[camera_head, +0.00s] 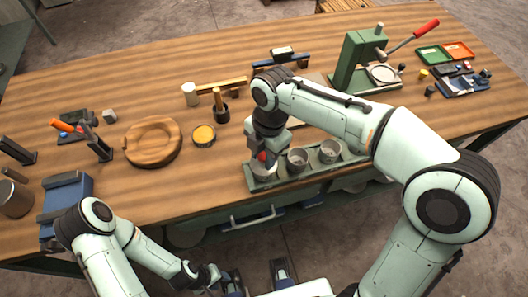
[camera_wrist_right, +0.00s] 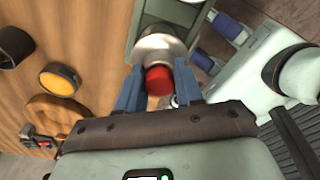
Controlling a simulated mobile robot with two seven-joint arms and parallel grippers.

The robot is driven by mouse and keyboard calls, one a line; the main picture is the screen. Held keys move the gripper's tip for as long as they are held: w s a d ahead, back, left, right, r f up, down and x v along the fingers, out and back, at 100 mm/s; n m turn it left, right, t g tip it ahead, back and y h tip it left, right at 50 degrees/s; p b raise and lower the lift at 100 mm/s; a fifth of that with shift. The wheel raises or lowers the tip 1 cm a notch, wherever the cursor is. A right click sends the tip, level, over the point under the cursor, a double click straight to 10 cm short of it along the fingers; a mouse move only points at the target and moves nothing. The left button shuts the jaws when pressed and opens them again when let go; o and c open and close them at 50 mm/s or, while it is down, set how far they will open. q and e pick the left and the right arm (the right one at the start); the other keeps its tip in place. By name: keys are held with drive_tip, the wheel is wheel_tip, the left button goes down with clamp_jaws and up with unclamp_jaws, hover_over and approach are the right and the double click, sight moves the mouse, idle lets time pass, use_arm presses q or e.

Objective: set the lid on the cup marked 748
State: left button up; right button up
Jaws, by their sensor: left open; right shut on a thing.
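A green tray (camera_head: 305,177) near the table's front edge holds three grey metal cups: a left cup (camera_head: 263,178), a middle cup (camera_head: 297,161) and a right cup (camera_head: 330,152). The middle and right cups are open on top. No number can be read on any cup. My right gripper (camera_head: 263,157) points down over the left cup, shut on the red knob (camera_wrist_right: 158,82) of a silver lid (camera_wrist_right: 161,46). I cannot tell whether the lid touches the cup. My left gripper (camera_head: 257,279) is open and empty, low in front of the table.
A wooden dish (camera_head: 152,142), a yellow-topped tin (camera_head: 204,135) and a dark holder (camera_head: 221,112) stand left of the tray. A green press (camera_head: 358,60) with a red handle stands behind it. My right forearm hangs over the tray's right side.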

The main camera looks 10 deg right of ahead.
use_arm(q)
drive_tip(key=shift+f, duration=0.15)
use_arm(e)
drive_tip(key=shift+f, duration=0.35)
idle(0.5)
drive_tip(key=o, duration=1.2)
drive_tip(key=shift+r+p, duration=1.6)
drive_tip(key=shift+r, duration=0.6)
drive_tip(key=shift+r+p, duration=1.25)
drive_tip(key=shift+r, duration=0.6)
use_arm(q)
drive_tip(key=w+r, duration=0.3)
drive_tip(key=r, duration=0.4)
drive_tip(key=shift+w, duration=0.25)
